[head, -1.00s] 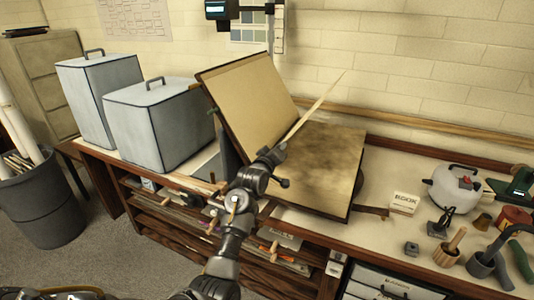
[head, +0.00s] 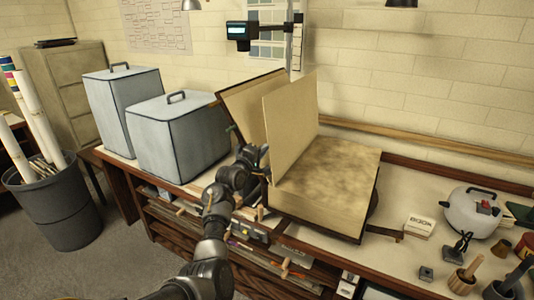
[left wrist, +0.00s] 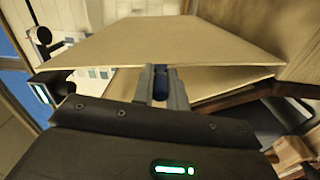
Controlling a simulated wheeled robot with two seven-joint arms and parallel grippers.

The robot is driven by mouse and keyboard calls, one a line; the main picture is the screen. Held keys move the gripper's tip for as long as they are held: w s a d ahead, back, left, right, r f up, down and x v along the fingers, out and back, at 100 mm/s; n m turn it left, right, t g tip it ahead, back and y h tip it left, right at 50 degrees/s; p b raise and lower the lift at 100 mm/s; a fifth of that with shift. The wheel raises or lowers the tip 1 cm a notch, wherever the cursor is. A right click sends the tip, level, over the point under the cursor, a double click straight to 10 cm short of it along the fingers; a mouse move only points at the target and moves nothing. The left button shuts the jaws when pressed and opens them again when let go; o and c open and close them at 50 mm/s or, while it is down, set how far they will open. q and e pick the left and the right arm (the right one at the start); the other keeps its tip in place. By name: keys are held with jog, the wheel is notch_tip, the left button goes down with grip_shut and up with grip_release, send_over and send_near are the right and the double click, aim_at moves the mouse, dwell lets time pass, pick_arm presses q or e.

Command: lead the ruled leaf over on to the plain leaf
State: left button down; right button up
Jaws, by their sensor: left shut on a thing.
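A large open book (head: 330,215) lies on the bench, its left cover (head: 243,98) leaning up and its right side lying flat with a mottled brown page (head: 335,162). One stiff tan leaf (head: 292,120) stands nearly upright between the two sides. No ruling shows on its visible face. My left gripper (head: 262,160) is shut on this leaf's near lower edge. In the left wrist view the fingers (left wrist: 160,82) pinch the edge of the leaf (left wrist: 165,45), which spreads out beyond them. The leaf hides part of the left side. My right gripper is not in view.
Two grey lidded boxes (head: 178,138) stand left of the book. A white kettle-like pot (head: 472,212), a small labelled box (head: 419,226) and tools stand on the right. A post with a dark display unit (head: 242,31) rises behind. A bin (head: 58,205) stands on the floor.

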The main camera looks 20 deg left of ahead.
pick_arm(q)
jog(key=shift+w+a+f, duration=0.1)
jog(key=shift+a, duration=0.55)
jog(key=c, duration=1.4)
grip_release()
jog(key=s+a+b, duration=0.1)
jog(key=s+b, duration=0.1)
jog(key=s, duration=0.8)
jog(key=shift+s+a, duration=0.15)
jog(key=shift+s, duration=0.2)
